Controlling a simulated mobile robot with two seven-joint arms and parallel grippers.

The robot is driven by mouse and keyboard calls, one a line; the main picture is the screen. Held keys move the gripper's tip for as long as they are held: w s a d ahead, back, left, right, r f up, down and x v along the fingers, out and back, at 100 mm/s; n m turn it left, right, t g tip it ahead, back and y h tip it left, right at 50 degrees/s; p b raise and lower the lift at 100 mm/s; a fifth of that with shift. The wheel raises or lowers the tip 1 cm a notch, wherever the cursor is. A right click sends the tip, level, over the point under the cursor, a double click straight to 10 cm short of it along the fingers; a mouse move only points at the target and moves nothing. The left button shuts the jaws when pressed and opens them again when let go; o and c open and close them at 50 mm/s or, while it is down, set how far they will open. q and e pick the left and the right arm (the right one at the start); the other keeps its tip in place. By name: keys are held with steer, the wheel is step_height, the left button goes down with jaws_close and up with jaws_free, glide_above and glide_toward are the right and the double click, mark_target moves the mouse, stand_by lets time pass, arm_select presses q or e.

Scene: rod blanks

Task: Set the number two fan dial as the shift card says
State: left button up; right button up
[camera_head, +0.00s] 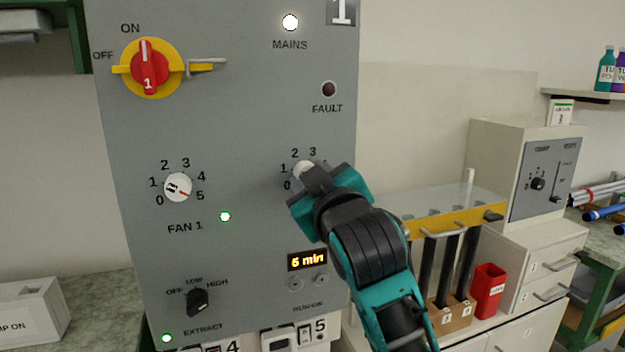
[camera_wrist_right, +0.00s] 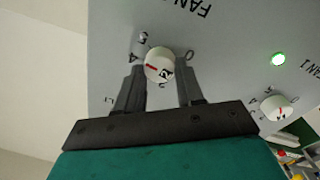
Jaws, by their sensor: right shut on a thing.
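The number two fan dial (camera_head: 301,167) is a white round knob on the grey panel, mostly hidden behind my right gripper (camera_head: 312,184) in the head view. In the right wrist view the dial (camera_wrist_right: 160,64) sits between the two dark fingers of my right gripper (camera_wrist_right: 161,85), which is shut on it. Its red mark points left in that upside-down view, on the side of the 4 and 5; a finger hides some numbers, so the exact setting is unclear. I cannot make out a shift card. My left gripper is not in view.
The fan 1 dial (camera_head: 178,187) has its red mark near 5. The red main switch (camera_head: 149,68) stands upright toward ON. A rack with black rods (camera_head: 450,262) stands right of the panel.

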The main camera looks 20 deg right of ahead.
steer(key=shift+n, duration=2.3)
steer(key=shift+r, duration=0.1)
steer(key=o, duration=1)
steer(key=shift+o, duration=0.2)
